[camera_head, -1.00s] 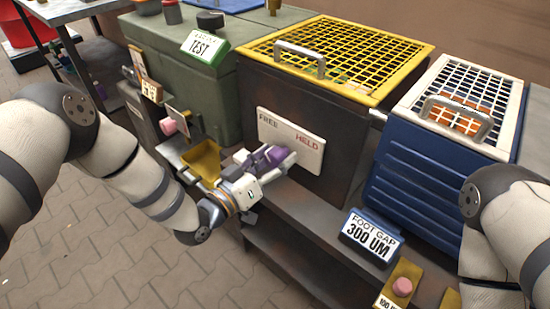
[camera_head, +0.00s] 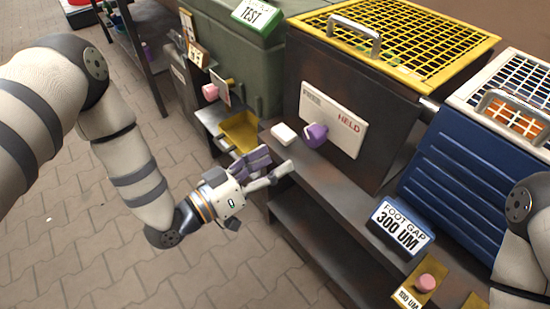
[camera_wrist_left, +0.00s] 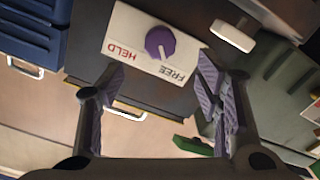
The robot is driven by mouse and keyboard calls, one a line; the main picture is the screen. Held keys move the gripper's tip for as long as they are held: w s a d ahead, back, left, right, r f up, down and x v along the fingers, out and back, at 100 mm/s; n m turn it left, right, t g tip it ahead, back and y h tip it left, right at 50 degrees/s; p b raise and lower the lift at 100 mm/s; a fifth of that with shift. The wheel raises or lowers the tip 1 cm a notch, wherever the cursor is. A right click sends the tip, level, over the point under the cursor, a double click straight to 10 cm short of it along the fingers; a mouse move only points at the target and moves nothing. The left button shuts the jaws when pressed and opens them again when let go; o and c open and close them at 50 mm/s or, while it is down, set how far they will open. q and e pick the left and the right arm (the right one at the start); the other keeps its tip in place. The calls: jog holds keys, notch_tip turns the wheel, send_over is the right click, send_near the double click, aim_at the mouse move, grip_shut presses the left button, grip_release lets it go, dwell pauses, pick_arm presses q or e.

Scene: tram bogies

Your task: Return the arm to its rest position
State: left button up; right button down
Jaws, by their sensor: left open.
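My left gripper (camera_head: 268,168) is open and empty. It is in front of the bench edge, to the lower left of a purple knob (camera_head: 316,135) and apart from it. The knob is on a white plate (camera_head: 345,112) marked HELD on the dark box; the plate's left word is hard to read in the head view. In the left wrist view, the knob (camera_wrist_left: 159,42) lies beyond the open fingers (camera_wrist_left: 160,95). Its white mark points down and slightly right, toward the FREE side. Part of my right arm (camera_head: 525,215) shows at the right edge; its gripper is out of view.
A yellow tray (camera_head: 240,131) and a small white block (camera_head: 284,133) are near the gripper. The blue box (camera_head: 455,170) and FOOT GAP sign (camera_head: 402,228) stand to the right. The paved floor (camera_head: 90,240) at lower left is open around my left arm.

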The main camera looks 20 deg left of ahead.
pick_arm(q)
jog(key=s+a+f+n+g+y+p, duration=0.1)
jog(key=s+f+g+y+p, duration=0.2)
jog(key=s+f, duration=0.4)
jog(key=s+a+f+g+y, duration=0.1)
jog(key=s+f+g+y, duration=0.2)
jog(key=s+f+g, duration=0.45)
jog(key=s+a+r+g+y, duration=0.1)
jog(key=s+a+g, duration=0.1)
jog(key=s, duration=0.6)
jog(key=s+a+r+n+g+y+p, duration=0.1)
jog(key=s+a+g+y, duration=0.1)
jog(key=s, duration=0.5)
jog(key=s+a+r+g+y+p, duration=0.1)
jog(key=s+a, duration=0.3)
jog(key=s, duration=0.4)
jog(key=shift+s+a+r+g+y, duration=0.25)
jog(key=shift+s+r+g+y, duration=0.1)
jog(key=shift+r+g, duration=0.3)
pick_arm(e)
jog(key=w+r+t, duration=0.2)
jog(key=w+r, duration=0.3)
jog(key=r, duration=0.1)
jog(key=shift+w, duration=0.3)
pick_arm(q)
jog(key=shift+f, duration=0.1)
